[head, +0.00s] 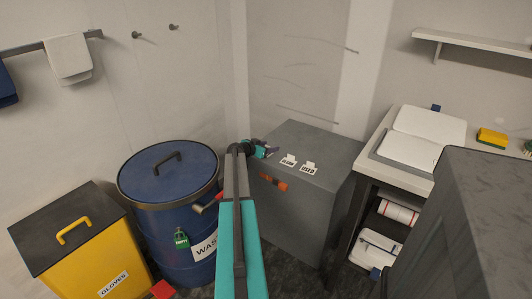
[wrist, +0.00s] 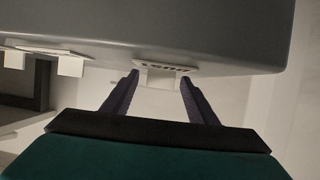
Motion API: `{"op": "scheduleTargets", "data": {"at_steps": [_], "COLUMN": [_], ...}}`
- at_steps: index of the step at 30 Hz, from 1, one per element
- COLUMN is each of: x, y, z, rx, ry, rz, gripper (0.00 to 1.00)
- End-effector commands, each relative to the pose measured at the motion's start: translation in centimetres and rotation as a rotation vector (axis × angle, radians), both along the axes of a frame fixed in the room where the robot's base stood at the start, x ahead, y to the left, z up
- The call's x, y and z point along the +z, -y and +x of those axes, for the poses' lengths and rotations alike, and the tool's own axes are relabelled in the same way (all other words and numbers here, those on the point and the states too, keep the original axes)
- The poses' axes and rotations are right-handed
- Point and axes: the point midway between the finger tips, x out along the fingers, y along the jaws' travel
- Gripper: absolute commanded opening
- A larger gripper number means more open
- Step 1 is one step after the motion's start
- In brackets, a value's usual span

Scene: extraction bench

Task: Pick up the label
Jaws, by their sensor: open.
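Two small white labels with dark print and raised tabs stand on the grey cabinet top in the head view, one on the left (head: 288,161) and one on the right (head: 308,168). My gripper (head: 268,151) is just left of the left label. In the wrist view my open gripper (wrist: 158,82) has its two dark fingers pointing toward a white label (wrist: 164,75) at the grey surface. The label's tab shows between the fingertips, with no clear contact. Its print is too blurred to read surely. Another white piece (wrist: 70,64) shows farther left.
The grey cabinet (head: 325,146) has an orange mark on its front. A blue waste drum (head: 150,190) and a yellow gloves bin (head: 105,245) stand left. A bench (head: 385,168) with a white-lidded item stands right. A dark grey block (head: 480,220) fills the near right.

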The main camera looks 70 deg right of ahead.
Motion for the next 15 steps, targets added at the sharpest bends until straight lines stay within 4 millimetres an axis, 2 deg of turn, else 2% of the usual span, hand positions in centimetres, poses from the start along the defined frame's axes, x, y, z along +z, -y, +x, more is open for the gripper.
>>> {"op": "scheduleTargets", "data": {"at_steps": [14,15], "x": [0.02,0.03], "y": [-0.06,-0.05], "z": [0.05,0.05], "rx": [0.0,0.0], "ry": [0.0,0.0], "rz": [0.0,0.0], "gripper": [0.53,0.5]}}
